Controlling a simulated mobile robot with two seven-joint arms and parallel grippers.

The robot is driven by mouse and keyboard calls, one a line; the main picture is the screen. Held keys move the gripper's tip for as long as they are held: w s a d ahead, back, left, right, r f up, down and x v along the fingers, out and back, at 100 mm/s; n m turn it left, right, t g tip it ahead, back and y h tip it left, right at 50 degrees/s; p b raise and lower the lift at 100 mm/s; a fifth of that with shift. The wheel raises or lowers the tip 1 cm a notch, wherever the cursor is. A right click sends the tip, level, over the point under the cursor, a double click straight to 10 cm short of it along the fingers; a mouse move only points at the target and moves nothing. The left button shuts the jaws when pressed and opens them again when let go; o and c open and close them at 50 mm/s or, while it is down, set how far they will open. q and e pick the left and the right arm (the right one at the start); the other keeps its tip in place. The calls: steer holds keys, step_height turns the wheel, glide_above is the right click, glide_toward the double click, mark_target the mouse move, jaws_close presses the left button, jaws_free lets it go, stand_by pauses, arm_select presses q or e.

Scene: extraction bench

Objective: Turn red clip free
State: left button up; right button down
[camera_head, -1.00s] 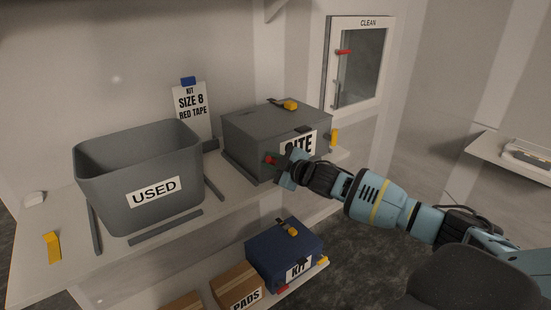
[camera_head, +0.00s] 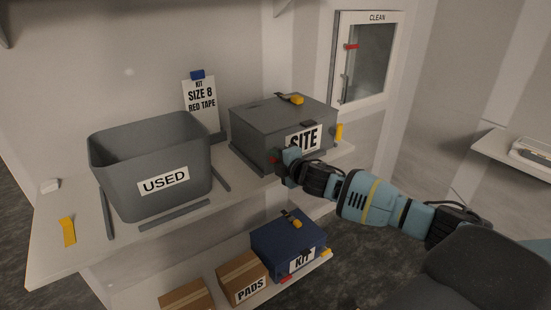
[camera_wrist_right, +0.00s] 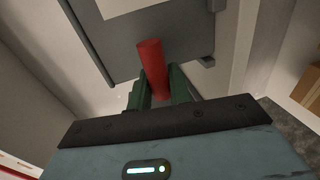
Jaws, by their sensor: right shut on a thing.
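The red clip (camera_head: 273,160) is on the front of the grey SITE box (camera_head: 252,141), near its lower left. My right gripper (camera_head: 282,164) is at that front face and hides part of the clip. In the right wrist view the clip (camera_wrist_right: 151,62) is a red bar standing out between my green fingers (camera_wrist_right: 161,92), which are shut on it. The grey box face (camera_wrist_right: 120,48) lies just beyond it. Whether the clip is still fastened to the box cannot be told. My left gripper is not in view.
A grey USED bin (camera_head: 140,200) stands on the shelf left of the box. A blue KIT box (camera_head: 275,245) and a PADS carton (camera_head: 232,276) sit on the lower shelf. A CLEAN cabinet (camera_head: 394,65) is at the back right. A sign (camera_head: 201,108) stands behind.

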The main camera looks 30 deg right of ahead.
steer(key=shift+f, duration=0.1)
stand_by(0.4)
steer(key=c, duration=1.3)
jaws_free()
steer(key=shift+c, duration=0.2)
steer(key=shift+s, duration=0.15)
steer(key=v, duration=0.7)
steer(key=shift+s, duration=0.25)
